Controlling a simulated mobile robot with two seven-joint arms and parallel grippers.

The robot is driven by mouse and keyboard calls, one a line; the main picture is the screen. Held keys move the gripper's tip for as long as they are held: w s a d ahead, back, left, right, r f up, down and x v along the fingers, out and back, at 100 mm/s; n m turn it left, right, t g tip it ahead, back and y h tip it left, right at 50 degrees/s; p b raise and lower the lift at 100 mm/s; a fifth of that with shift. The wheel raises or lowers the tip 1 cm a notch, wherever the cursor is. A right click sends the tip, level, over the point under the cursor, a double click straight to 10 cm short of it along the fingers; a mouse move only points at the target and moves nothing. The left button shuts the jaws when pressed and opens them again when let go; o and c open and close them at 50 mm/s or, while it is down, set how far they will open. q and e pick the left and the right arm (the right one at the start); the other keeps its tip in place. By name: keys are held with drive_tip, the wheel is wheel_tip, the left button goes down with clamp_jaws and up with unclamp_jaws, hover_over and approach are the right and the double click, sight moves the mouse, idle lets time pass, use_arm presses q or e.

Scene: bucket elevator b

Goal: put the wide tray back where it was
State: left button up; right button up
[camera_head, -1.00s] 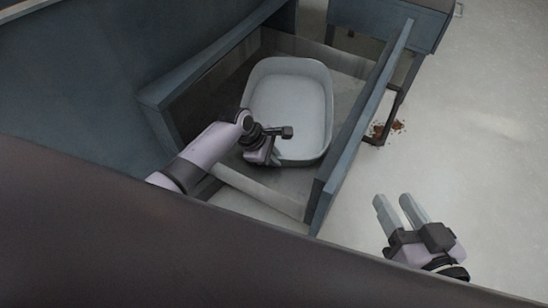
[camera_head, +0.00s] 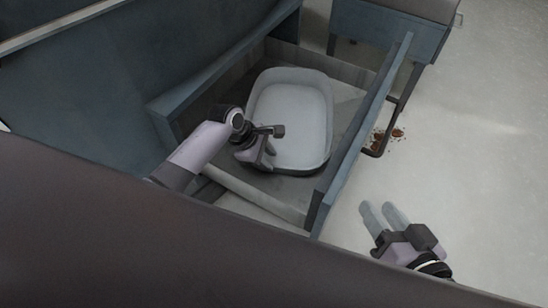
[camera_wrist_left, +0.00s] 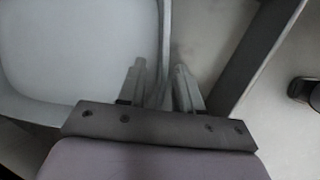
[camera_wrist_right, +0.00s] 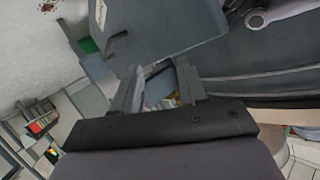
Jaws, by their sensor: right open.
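The wide tray (camera_head: 290,112), pale grey with rounded corners, lies in an open drawer (camera_head: 262,196). Its near end is partly hidden by my left gripper (camera_head: 272,146). In the left wrist view the tray (camera_wrist_left: 75,50) fills the left side. Its rim runs up between the two fingertips of my left gripper (camera_wrist_left: 160,72). The fingers stand apart, with gaps visible beside the rim; contact cannot be told. My right gripper (camera_head: 384,213) is open and empty, outside the drawer to the right. Its spread fingers also show in the right wrist view (camera_wrist_right: 160,72).
The drawer's blue-grey front panel (camera_head: 362,135) stands between the tray and my right gripper, with a dark handle (camera_head: 384,140) outside. Brown crumbs (camera_head: 397,133) lie on the floor beyond it. A blue-grey cabinet (camera_head: 390,30) stands at the top. Floor at right is clear.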

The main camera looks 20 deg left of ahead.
use_arm(q)
drive_tip(key=p+v, duration=0.3)
drive_tip(key=v, duration=0.3)
drive_tip(key=s+d+m+t, duration=0.45)
drive_tip(key=s+m, duration=0.25)
drive_tip(key=m, duration=0.3)
drive_tip(key=s+d+r+m+t+h, duration=0.1)
drive_tip(key=s+d+r+m+t, duration=0.2)
drive_tip(key=s+r+m, duration=0.4)
wheel_tip(320, 180, up, 5)
drive_tip(key=m+t, duration=0.1)
drive_tip(key=m, duration=0.3)
drive_tip(key=shift+s+d+f, duration=0.2)
drive_tip(key=shift+s, duration=0.05)
use_arm(e)
drive_tip(key=d, duration=0.1)
drive_tip(key=h, duration=0.1)
drive_tip(key=d, duration=0.1)
drive_tip(key=shift+s+d+r+n+h, duration=0.3)
drive_tip(key=shift+s+r+h, duration=0.05)
drive_tip(key=shift+h, duration=0.05)
